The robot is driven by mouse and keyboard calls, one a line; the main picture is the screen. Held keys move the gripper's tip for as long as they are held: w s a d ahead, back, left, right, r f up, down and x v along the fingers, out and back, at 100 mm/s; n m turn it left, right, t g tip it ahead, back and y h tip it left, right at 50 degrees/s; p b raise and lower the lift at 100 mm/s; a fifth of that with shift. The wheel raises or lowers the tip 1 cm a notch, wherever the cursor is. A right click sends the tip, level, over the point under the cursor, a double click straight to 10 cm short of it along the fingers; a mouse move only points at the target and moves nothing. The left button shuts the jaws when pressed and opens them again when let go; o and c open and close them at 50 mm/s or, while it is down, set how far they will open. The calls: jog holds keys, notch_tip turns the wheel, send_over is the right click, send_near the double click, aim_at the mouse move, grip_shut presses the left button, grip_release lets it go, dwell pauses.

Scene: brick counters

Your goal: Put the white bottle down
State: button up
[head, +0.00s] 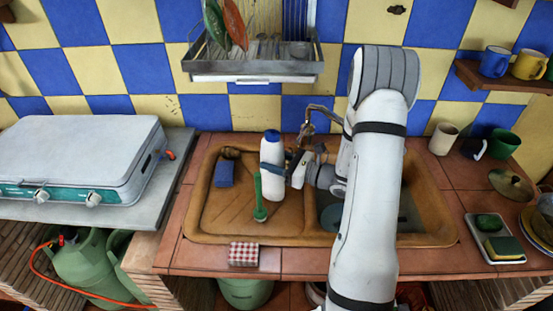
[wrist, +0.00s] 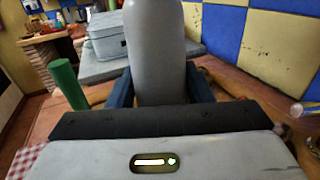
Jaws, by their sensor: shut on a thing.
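The white bottle (head: 271,177) with a blue cap stands upright over the left, drainboard side of the brown sink (head: 215,238). My gripper (head: 272,168) is shut around its middle, coming from the right. In the wrist view the bottle (wrist: 157,50) shows pale grey between the two blue fingers of my gripper (wrist: 158,90). Its base is hidden there. I cannot tell for sure whether the base touches the drainboard.
A green brush (head: 259,200) stands just in front of the bottle. A blue sponge (head: 224,173) lies left of it. A checked cloth (head: 243,254) lies at the front edge. The metal tap (head: 308,130) is close behind my gripper. The drainboard's left front is clear.

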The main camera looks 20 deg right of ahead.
jog(key=o, duration=0.5)
jog(key=shift+f, duration=0.2)
jog(key=o, duration=0.5)
jog(key=shift+r, duration=0.1)
